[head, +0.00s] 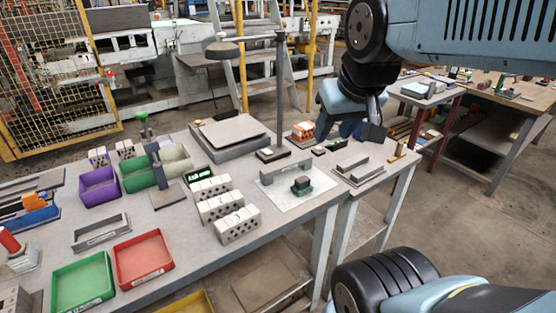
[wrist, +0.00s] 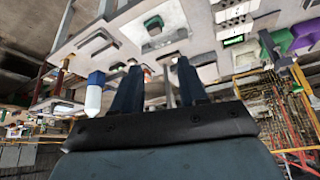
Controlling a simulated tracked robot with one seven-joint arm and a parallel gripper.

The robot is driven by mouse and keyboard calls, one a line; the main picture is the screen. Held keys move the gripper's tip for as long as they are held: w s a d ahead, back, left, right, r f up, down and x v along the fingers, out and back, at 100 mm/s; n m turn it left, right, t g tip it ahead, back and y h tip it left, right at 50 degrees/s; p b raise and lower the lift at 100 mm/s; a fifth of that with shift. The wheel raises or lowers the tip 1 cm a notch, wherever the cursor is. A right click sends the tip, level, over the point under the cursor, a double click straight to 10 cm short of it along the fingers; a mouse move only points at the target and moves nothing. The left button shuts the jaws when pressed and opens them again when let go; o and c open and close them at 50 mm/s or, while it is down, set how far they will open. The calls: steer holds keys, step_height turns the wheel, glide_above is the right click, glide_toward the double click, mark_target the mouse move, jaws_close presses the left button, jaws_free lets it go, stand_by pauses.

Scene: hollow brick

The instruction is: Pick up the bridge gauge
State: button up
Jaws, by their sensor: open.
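The grey bridge-shaped piece that looks like the bridge gauge (head: 285,171) stands on a white sheet (head: 287,200) near the table's right front edge. In the wrist view the gauge (wrist: 165,41) is a grey bar on the sheet, beyond the fingers. A small dark green block (head: 301,185) sits beside it on the sheet. My gripper (head: 351,133) is open and empty, above the right end of the table, up and to the right of the gauge and apart from it. Both spread fingers show in the wrist view (wrist: 159,68).
Three white hollow bricks (head: 220,207) stand left of the sheet. A dark post (head: 280,95) on a base rises behind it. An orange brick-like piece (head: 303,131) and a tray of grey bars (head: 357,168) lie near my gripper. Coloured bins (head: 143,257) fill the left.

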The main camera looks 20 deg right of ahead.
steer(key=o, duration=0.3)
steer(key=shift+w, duration=0.3)
steer(key=shift+o, duration=0.5)
steer(key=w+f+n+g, duration=0.1)
steer(key=w+n, duration=0.4)
steer(key=w, duration=0.1)
steer(key=shift+d, duration=0.2)
steer(key=n+g+h, duration=0.3)
steer(key=n+h, duration=0.1)
steer(key=n, duration=1.2)
glide_toward(286, 163)
steer(key=x, duration=0.5)
steer(key=shift+a+f, duration=0.2)
steer(key=x, duration=0.4)
steer(key=shift+d, duration=0.35)
steer(key=shift+w+d+f, duration=0.1)
steer(key=shift+d+f, duration=0.1)
steer(key=shift+f, duration=0.2)
steer(key=shift+f, duration=0.2)
